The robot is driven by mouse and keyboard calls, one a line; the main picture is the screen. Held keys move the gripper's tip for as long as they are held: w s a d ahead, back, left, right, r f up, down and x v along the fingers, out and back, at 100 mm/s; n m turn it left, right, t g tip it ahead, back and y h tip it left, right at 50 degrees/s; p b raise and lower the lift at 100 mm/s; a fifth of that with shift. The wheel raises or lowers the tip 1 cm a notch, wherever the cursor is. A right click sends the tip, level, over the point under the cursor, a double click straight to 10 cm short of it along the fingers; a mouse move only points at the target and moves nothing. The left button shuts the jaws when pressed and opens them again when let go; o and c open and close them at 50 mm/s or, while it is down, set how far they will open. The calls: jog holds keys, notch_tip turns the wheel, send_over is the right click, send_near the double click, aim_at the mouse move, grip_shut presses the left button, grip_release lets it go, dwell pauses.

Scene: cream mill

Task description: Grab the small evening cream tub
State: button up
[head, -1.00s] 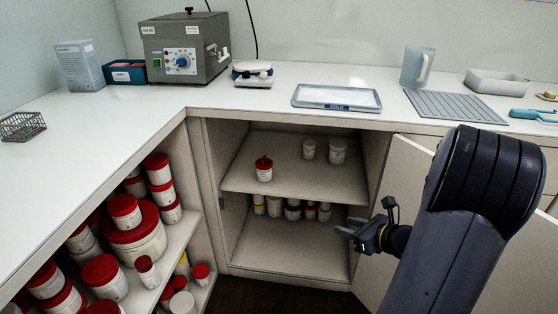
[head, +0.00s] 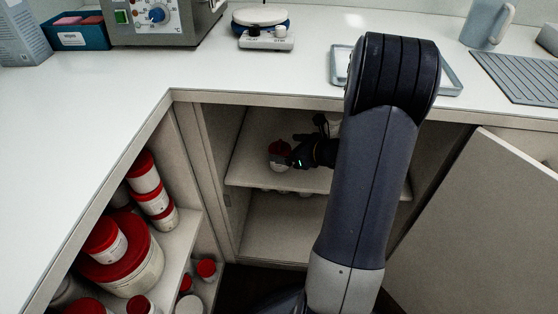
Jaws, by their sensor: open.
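A small white tub with a red lid (head: 279,155) stands on the upper shelf of the open corner cupboard. It is small in view and I cannot read its label. My gripper (head: 291,158) is inside the cupboard at the right side of this tub, close to it. The jaws are open, but whether they touch or surround the tub is hard to tell. My arm hides the right part of the upper shelf, where the white tubs stood.
The upper shelf (head: 247,172) is bare left of the tub. A cupboard door (head: 465,215) stands open at the right. Red-lidded jars, among them a large one (head: 135,265), fill the left shelves. The counter (head: 110,105) overhangs the cupboard; a scale (head: 265,35) stands on it.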

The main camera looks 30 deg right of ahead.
aim_at(282, 150)
jog(key=x, duration=0.2)
jog(key=b+x, duration=0.1)
jog(key=shift+w+a+f, duration=0.1)
jog(key=shift+a+f, duration=0.1)
jog(key=shift+f, duration=0.35)
jog(key=shift+w, duration=0.2)
jog(key=shift+c, duration=0.3)
jog(key=c, duration=1)
jog(key=shift+r, duration=0.1)
